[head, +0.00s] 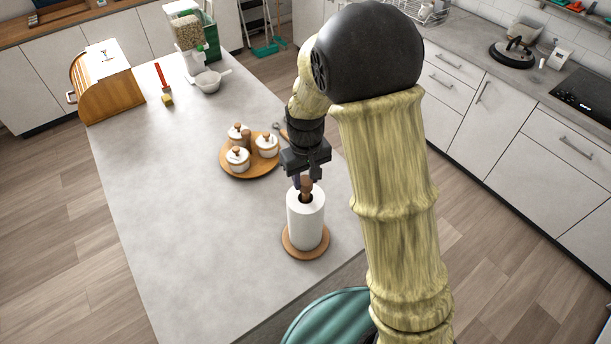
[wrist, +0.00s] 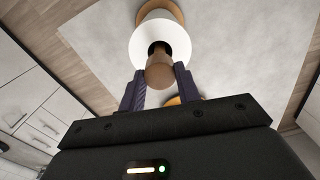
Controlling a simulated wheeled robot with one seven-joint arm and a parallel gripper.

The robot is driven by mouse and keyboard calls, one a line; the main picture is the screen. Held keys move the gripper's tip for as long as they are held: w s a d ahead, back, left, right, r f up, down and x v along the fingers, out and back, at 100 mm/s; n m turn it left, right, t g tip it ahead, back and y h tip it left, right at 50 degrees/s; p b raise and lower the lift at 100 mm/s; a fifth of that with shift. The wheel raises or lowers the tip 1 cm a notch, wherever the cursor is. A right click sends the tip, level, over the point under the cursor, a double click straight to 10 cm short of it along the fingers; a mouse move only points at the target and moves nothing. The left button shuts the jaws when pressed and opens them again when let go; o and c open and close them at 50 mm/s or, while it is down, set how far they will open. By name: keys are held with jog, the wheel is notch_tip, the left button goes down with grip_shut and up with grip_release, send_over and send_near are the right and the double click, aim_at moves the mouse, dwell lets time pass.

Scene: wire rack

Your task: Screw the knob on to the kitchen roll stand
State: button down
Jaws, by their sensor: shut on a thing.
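The kitchen roll stand has a round wooden base (head: 306,250) and holds a white paper roll (head: 306,220) upright on the grey worktop. My gripper (head: 307,181) is directly above the roll, pointing down. It is shut on the wooden knob (head: 306,185), which sits at the top of the roll's dark core hole. In the wrist view the knob (wrist: 160,72) is between the two dark fingers, with the white roll (wrist: 160,40) beyond it. I cannot tell whether the knob touches the stand's rod; the rod is hidden.
A round wooden tray (head: 235,170) with several white lidded jars stands behind and left of the roll. A bread box (head: 107,92), a red-handled brush (head: 162,80) and a white bowl (head: 208,82) are farther back. The worktop left of the roll is clear. A teal seat (head: 325,320) is at the near edge.

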jog(key=shift+f+b, duration=0.75)
jog(key=shift+f, duration=0.3)
dwell(1.1)
jog(key=c, duration=0.9)
grip_release()
jog(key=shift+r, duration=0.1)
jog(key=shift+r+p, duration=2.4)
jog(key=shift+r, duration=0.55)
jog(key=shift+r, duration=0.1)
notch_tip(320, 180, up, 17)
jog(key=b, duration=0.5)
jog(key=shift+r, duration=0.1)
